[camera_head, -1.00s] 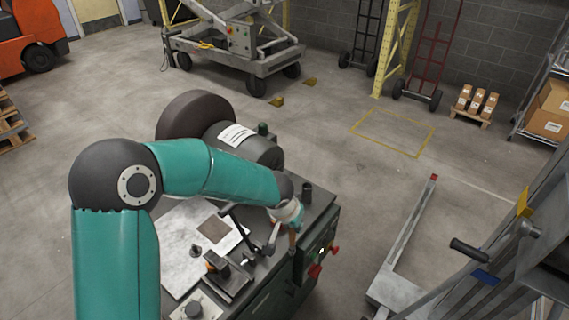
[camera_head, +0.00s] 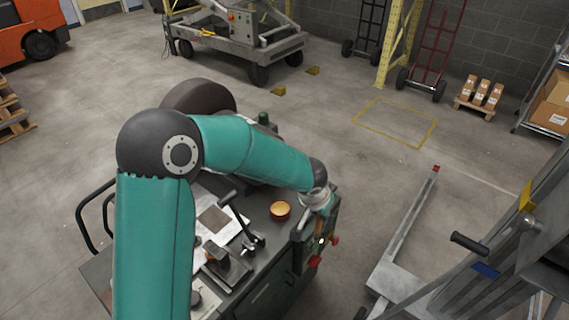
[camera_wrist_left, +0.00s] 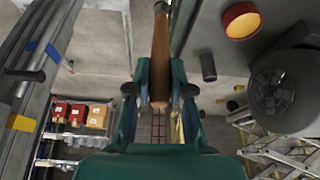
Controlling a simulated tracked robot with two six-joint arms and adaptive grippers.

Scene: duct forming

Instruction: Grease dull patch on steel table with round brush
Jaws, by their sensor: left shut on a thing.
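A dull brownish square patch (camera_head: 214,219) lies on the pale steel table top (camera_head: 237,228), partly behind my left arm. My left gripper (camera_wrist_left: 160,90) is shut on a wooden handle (camera_wrist_left: 160,45), taken to be the round brush's. The brush head is out of the wrist view and cannot be made out in the head view. In the head view, my left gripper (camera_head: 322,222) is over the bench's right edge, well right of the patch. A red tin with orange-yellow contents (camera_head: 281,211) stands on the bench between them; it also shows in the wrist view (camera_wrist_left: 242,20). My right gripper is not in view.
A black lever (camera_head: 240,222) and a clamp-like fixture (camera_head: 227,264) stand beside the patch. Red knobs (camera_head: 316,261) stick out from the bench's right side.

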